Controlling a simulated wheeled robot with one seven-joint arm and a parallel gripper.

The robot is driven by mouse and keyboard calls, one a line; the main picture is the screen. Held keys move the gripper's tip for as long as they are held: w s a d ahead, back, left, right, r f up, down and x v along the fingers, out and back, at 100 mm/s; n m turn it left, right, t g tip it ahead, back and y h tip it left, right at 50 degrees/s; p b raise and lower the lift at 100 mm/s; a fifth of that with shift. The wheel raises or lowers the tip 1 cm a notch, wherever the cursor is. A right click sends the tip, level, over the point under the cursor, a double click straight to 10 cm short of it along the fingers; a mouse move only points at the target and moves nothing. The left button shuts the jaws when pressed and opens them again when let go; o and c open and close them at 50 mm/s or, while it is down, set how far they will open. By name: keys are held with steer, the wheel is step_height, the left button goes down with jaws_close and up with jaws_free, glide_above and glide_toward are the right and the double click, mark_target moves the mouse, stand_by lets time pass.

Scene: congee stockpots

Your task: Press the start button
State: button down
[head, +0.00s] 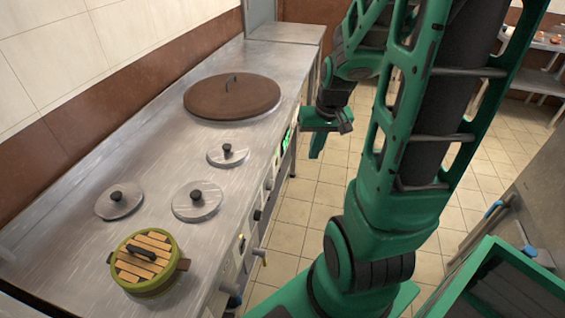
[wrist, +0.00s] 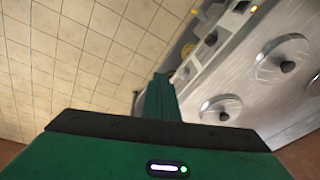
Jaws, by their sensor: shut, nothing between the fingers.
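The steel counter (head: 150,170) has a front panel with a small green lit display (head: 287,136) and several knobs below and nearer to me. I cannot tell which part is the start button; the panel is seen edge-on in the head view. My gripper (head: 317,146) hangs over the aisle just right of the panel, fingers pointing down, shut and empty, apart from the counter. In the wrist view its green finger (wrist: 160,100) points toward the panel edge.
A big brown lid (head: 232,97), several small steel lids (head: 195,201) and a green pot with a slatted wooden lid (head: 145,262) sit on the counter. Tiled floor (head: 330,185) is clear between the counter and my arm. A steel unit (head: 530,205) stands at the right.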

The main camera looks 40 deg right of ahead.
mark_target(277, 162)
steer(key=w+d+f+m+t, duration=0.1)
steer(key=w+d+f+t, duration=0.1)
steer(key=w+d+f, duration=0.2)
steer(key=w+d+f+m+t, duration=0.2)
steer(key=w+d+f+t, duration=0.1)
steer(key=w+f, duration=0.5)
steer(key=shift+w+d+f, duration=0.4)
steer(key=shift+d+f, duration=0.35)
steer(key=shift+f, duration=0.9)
steer(key=w+a+f, duration=0.2)
steer(key=w+f, duration=0.6)
steer(key=w, duration=0.1)
steer(key=shift+a, duration=0.2)
steer(key=shift+w, duration=0.15)
